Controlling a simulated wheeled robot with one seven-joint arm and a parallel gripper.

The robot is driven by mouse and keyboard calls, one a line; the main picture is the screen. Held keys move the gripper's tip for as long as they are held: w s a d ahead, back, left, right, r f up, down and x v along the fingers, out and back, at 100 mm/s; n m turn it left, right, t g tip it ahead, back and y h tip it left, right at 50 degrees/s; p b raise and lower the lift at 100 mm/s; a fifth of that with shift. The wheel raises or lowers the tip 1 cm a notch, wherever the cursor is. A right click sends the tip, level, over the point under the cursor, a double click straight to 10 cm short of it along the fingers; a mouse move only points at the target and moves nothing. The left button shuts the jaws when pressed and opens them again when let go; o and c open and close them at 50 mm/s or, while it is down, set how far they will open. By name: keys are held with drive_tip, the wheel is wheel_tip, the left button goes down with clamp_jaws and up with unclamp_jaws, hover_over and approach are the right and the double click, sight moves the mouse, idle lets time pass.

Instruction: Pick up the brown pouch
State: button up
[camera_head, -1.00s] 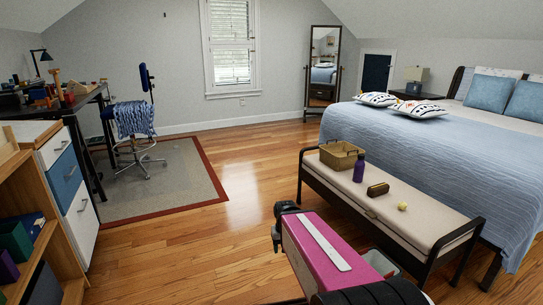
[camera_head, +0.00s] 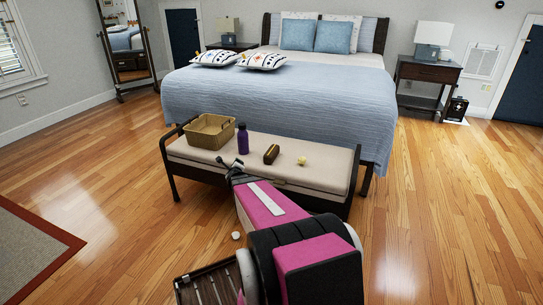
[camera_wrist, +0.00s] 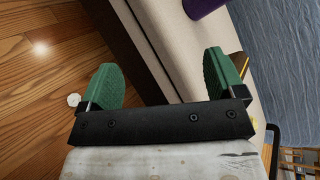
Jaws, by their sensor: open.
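The brown pouch (camera_head: 271,154) lies on the beige bench cushion, between a purple bottle and a small yellow ball. My gripper (camera_head: 235,168) is at the bench's near edge, left of and nearer than the pouch. In the wrist view my gripper (camera_wrist: 165,72) has its two green finger pads wide apart, with only floor and bench edge between them. A brown-and-yellow sliver (camera_wrist: 241,62) shows behind the right finger; it may be the pouch, mostly hidden.
The bench (camera_head: 320,183) also holds a wicker basket (camera_head: 211,131), the purple bottle (camera_head: 243,138) and the yellow ball (camera_head: 302,160). The bed (camera_head: 300,100) stands behind it. A small white object (camera_head: 236,236) lies on the floor. Wood floor is clear at right.

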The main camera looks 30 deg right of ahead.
drive_tip(key=w+d+m+h, duration=0.1)
drive_tip(key=d+m+h, duration=0.3)
drive_tip(key=d+m, duration=0.3)
drive_tip(key=m+g+h, duration=0.2)
drive_tip(key=m+h, duration=0.4)
drive_tip(key=m, duration=0.4)
approach(269, 153)
drive_tip(key=x, duration=0.9)
drive_tip(key=shift+w+d+f, duration=0.1)
drive_tip(key=shift+d+f, duration=0.25)
drive_tip(key=c, duration=1.1)
